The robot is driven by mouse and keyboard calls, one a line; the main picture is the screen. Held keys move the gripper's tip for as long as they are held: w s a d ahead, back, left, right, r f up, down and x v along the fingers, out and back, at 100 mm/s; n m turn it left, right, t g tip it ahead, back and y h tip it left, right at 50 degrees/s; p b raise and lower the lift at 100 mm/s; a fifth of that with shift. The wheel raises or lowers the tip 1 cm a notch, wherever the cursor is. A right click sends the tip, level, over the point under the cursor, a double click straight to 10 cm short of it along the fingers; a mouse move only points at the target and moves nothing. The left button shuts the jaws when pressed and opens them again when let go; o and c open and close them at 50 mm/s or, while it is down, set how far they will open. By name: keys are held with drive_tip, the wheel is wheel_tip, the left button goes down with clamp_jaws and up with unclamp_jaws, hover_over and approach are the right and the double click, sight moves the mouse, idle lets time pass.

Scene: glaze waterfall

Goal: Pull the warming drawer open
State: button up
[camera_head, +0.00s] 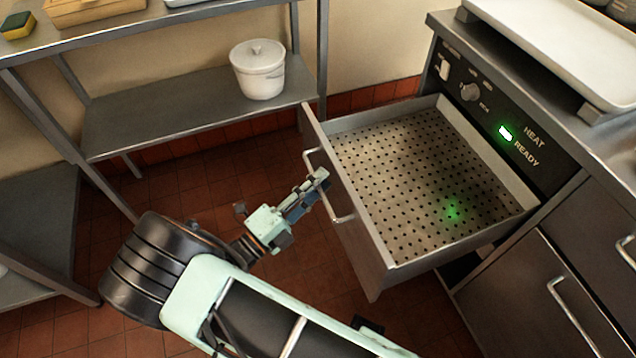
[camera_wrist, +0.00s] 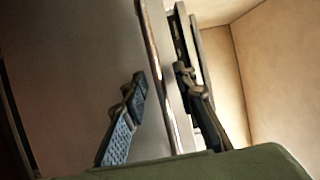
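The warming drawer (camera_head: 345,215) stands well out of the steel unit, and its perforated floor (camera_head: 420,170) is bare. Its front carries a bar handle (camera_head: 338,203), which also shows as a bright bar in the wrist view (camera_wrist: 158,65). My gripper (camera_head: 320,177) is at the handle, outside the drawer front. In the wrist view my gripper's two fingers (camera_wrist: 160,78) stand on either side of the bar, with small gaps seeming to show beside it. The gripper looks open around the handle; contact is hard to judge.
The control panel (camera_head: 500,115) above the drawer has a lit green light beside "READY". A white tray (camera_head: 570,40) sits on the counter. A lidded white pot (camera_head: 258,70) stands on the left shelf (camera_head: 180,115). Closed steel fronts (camera_head: 545,295) are at lower right. Tiled floor is clear below the drawer.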

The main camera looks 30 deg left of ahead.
drive_tip(key=v, duration=1.2)
idle(0.5)
